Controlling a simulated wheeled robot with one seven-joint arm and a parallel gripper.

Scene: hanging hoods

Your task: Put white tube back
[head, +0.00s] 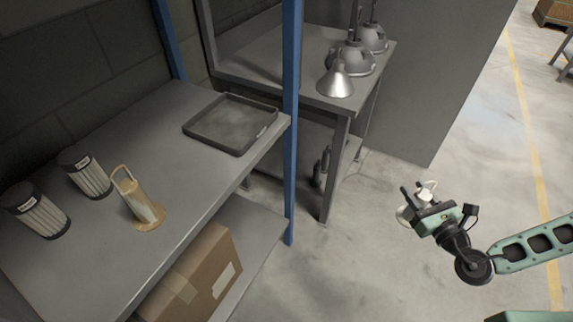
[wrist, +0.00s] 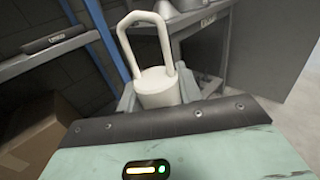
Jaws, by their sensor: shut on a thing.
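The white tube with a loop handle (wrist: 158,90) is held between my gripper's fingers (wrist: 158,98) in the wrist view. The loop points up and away. In the head view my gripper (head: 421,196) is at the right, out over the open floor, shut on the white tube (head: 428,187), which is small and partly hidden there. A similar beige tube with a loop handle and a flat base (head: 142,205) stands on the grey shelf (head: 165,135) at the left. A shallow dark tray (head: 230,145) lies empty on that shelf's right end.
A cardboard box (head: 195,275) sits below. Metal lamp hoods (head: 337,82) stand on and hang over a grey table. Floor around my gripper is clear.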

